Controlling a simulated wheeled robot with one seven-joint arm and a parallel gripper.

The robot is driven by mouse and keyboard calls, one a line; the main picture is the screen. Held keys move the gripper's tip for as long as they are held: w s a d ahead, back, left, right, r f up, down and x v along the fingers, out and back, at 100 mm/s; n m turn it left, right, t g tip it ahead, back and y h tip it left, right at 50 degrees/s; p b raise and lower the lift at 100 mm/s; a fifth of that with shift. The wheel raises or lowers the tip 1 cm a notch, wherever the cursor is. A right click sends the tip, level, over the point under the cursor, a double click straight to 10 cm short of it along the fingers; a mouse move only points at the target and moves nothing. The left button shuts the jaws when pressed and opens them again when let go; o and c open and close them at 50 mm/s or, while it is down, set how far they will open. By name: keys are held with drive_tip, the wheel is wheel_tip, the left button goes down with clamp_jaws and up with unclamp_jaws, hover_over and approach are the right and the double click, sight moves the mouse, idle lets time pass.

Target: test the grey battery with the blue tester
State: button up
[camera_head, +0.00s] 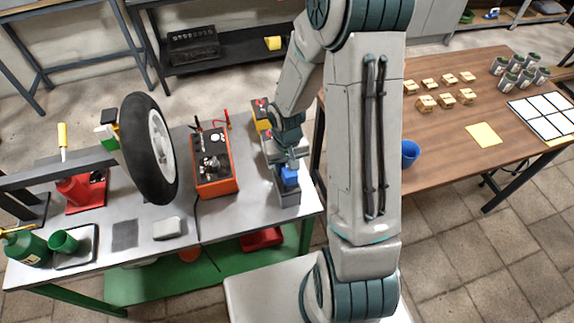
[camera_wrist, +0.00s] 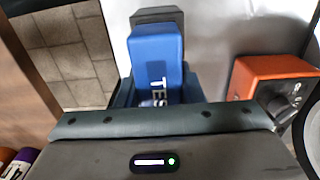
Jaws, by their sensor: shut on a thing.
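The blue tester (camera_head: 290,177) is held upright in my gripper (camera_head: 288,160), over the grey battery (camera_head: 288,197) at the right end of the metal bench. In the wrist view the tester (camera_wrist: 156,60) shows white letters, partly cut off by the gripper body. My gripper (camera_wrist: 157,95) is shut around its sides. The dark top of the grey battery (camera_wrist: 160,15) shows just beyond the tester. The tester hides much of the battery's top, and I cannot tell whether the two touch.
An orange-red charger box (camera_head: 213,165) stands left of the grey battery; a yellow battery (camera_head: 261,113) stands behind. A wheel (camera_head: 150,150) rises farther left. A wooden table (camera_head: 440,135) with a blue cup (camera_head: 410,153) is to the right, across a gap.

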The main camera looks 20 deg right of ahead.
drive_tip(key=shift+f+b, duration=0.6)
drive_tip(key=shift+f, duration=0.1)
drive_tip(key=shift+f+b, duration=0.45)
drive_tip(key=shift+b, duration=0.1)
idle(0.6)
idle(1.3)
drive_tip(key=o, duration=1.7)
drive_tip(key=shift+r, duration=0.1)
drive_tip(key=shift+r+p, duration=3)
drive_tip(key=shift+r, duration=0.95)
